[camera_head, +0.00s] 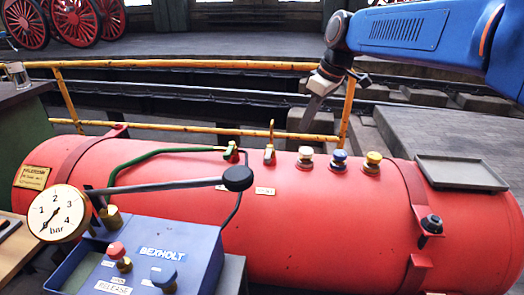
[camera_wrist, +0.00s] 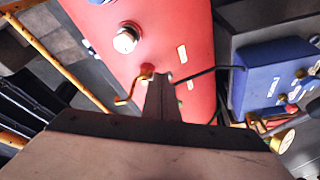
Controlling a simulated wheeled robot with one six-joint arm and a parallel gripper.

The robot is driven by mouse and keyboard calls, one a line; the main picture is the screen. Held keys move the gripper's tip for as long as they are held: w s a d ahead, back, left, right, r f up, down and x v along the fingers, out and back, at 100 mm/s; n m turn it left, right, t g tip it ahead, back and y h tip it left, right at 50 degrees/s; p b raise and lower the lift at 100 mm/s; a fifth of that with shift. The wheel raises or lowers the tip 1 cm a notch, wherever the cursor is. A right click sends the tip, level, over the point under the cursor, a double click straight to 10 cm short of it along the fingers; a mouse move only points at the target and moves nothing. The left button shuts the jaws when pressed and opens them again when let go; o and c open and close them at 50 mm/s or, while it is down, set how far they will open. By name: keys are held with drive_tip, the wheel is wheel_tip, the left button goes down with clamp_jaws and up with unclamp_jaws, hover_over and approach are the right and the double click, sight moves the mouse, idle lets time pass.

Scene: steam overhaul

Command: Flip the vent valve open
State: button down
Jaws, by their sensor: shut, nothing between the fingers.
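A small brass valve (camera_head: 269,153) with a thin yellow lever (camera_head: 271,130) stands on top of the red tank (camera_head: 330,215). In the head view the lever points upward. In the wrist view the yellow lever (camera_wrist: 124,99) shows just left of my fingertips, with part of the valve close behind them. My gripper (camera_head: 308,124) is shut and empty, pointing down above the tank, to the right of the lever in the head view. My gripper also fills the lower middle of the wrist view (camera_wrist: 160,80). Whether the fingers touch the valve cannot be told.
A second brass fitting (camera_head: 231,152) with a green pipe stands left of the valve. A yellow railing (camera_head: 190,66) runs behind. A blue pump box (camera_head: 165,240) with a black-knobbed lever is in front.

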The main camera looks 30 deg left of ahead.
sight(269, 153)
drive_tip(key=s+a+f+n+g, duration=0.1)
drive_tip(key=a+f+n, duration=0.1)
drive_tip(key=a, duration=1.2)
drive_tip(key=shift+s+f+n, duration=0.3)
drive_tip(key=shift+f+n, duration=0.1)
drive_tip(key=shift+n, duration=0.2)
drive_tip(key=shift+f, duration=0.1)
wheel_tip(269, 153, down, 10)
drive_tip(key=shift+d, duration=0.25)
